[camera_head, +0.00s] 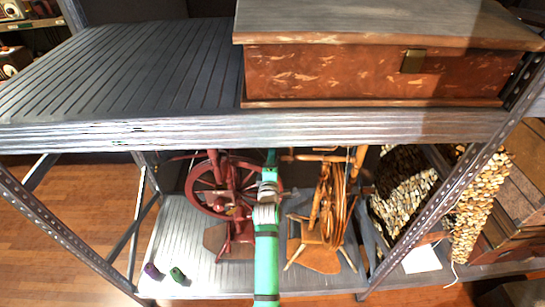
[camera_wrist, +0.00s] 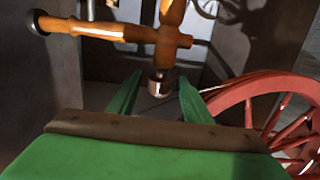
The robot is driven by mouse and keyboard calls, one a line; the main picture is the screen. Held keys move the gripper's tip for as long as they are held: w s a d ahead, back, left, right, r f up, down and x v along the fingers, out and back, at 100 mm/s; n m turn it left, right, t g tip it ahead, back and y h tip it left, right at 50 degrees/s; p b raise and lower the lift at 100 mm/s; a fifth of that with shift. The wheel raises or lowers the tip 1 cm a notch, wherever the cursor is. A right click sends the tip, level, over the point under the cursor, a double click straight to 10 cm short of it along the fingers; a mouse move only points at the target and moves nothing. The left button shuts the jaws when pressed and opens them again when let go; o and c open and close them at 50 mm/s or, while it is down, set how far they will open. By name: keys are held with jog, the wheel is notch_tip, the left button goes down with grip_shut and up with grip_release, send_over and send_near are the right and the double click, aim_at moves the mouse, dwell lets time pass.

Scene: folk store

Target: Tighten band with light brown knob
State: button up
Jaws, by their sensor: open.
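The light brown spinning wheel (camera_head: 330,200) stands on the lower shelf, right of my green arm in the head view. A red spinning wheel (camera_head: 222,195) stands left of the arm. The drive band cannot be made out. The gripper is hidden in the head view.
The upper shelf (camera_head: 140,70) with a brown chest (camera_head: 330,75) lies above the wheels. The red wheel's rim (camera_wrist: 235,95) is close right of my fingers. Metal shelf posts stand at both sides. Two small dark items (camera_head: 178,275) lie at the lower shelf's front left.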

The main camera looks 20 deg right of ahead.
jog(key=c, duration=1.1)
jog(key=shift+o, duration=0.2)
jog(key=shift+d+t+h, duration=0.15)
jog(key=shift+t+h, duration=0.25)
jog(key=shift+t, duration=0.1)
jog(key=shift+w+d+r+t+h, duration=0.1)
jog(key=shift+d+r+t+h, duration=0.2)
jog(key=shift+r+t, duration=0.35)
jog(key=shift+a+f+t, duration=0.3)
jog(key=shift+t, duration=0.45)
jog(key=shift+f+t, duration=0.15)
jog(key=shift+t, duration=0.15)
jog(key=shift+a, duration=0.1)
jog(key=shift+a+f, duration=0.1)
jog(key=shift+a, duration=0.05)
